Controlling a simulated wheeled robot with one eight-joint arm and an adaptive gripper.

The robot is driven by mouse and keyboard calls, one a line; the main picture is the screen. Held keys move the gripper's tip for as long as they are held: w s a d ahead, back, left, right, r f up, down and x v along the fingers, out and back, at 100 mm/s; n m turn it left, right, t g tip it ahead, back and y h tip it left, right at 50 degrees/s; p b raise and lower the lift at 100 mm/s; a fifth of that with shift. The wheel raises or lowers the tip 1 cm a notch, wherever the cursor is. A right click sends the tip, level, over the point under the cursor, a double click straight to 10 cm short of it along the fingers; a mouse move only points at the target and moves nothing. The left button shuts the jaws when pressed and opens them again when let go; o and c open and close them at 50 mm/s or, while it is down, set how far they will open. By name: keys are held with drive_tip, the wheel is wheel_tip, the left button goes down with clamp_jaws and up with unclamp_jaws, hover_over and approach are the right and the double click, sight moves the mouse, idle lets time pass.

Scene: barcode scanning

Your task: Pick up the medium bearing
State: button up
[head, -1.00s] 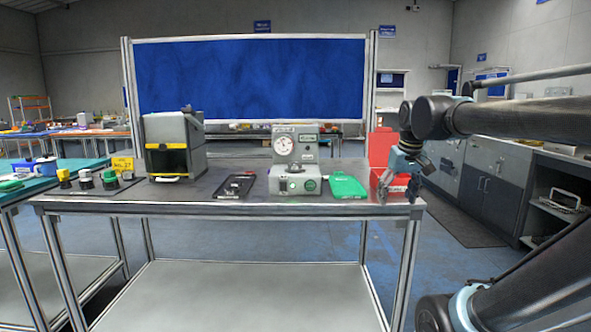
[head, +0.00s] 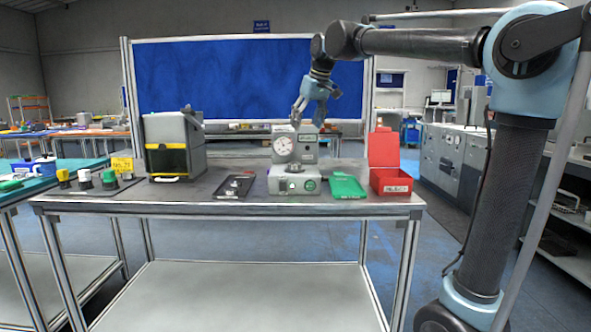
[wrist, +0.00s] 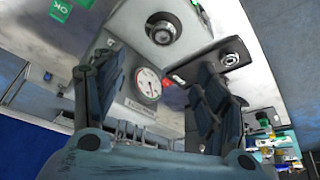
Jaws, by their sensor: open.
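A small silver ring, which looks like a bearing, lies on the black tray (head: 235,187). The ring shows more clearly in the wrist view (wrist: 230,59), just beyond the right finger. I cannot tell its size class. The grey gauge machine (head: 296,184) stands right of the tray, with a white dial. The wrist view shows a round metal piece (wrist: 163,28) on the machine's base; whether it is a bearing or a fixed part is unclear. My gripper (head: 308,118) is open and empty, pointing down above the machine's top. In the wrist view its fingers (wrist: 160,82) are wide apart.
A green tray (head: 347,187) and an open red bin (head: 391,180) lie right of the machine. A grey box with a yellow stripe (head: 175,150) stands left of the black tray. Several coloured knobs (head: 84,179) sit at the table's far left. A blue board stands behind.

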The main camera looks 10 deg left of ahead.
hover_over(295, 166)
drive_tip(key=d, duration=0.2)
drive_tip(key=f, duration=0.9)
drive_tip(key=shift+w+a+f, duration=0.15)
drive_tip(key=shift+w+f, duration=0.2)
drive_tip(key=shift+w, duration=0.05)
drive_tip(key=shift+s+x, duration=0.15)
drive_tip(key=shift+x, duration=1.25)
drive_tip(key=shift+s+x, duration=0.1)
drive_tip(key=shift+x, duration=1.25)
drive_tip(key=shift+f, duration=0.1)
drive_tip(key=c, duration=1.3)
drive_tip(key=shift+c, duration=0.2)
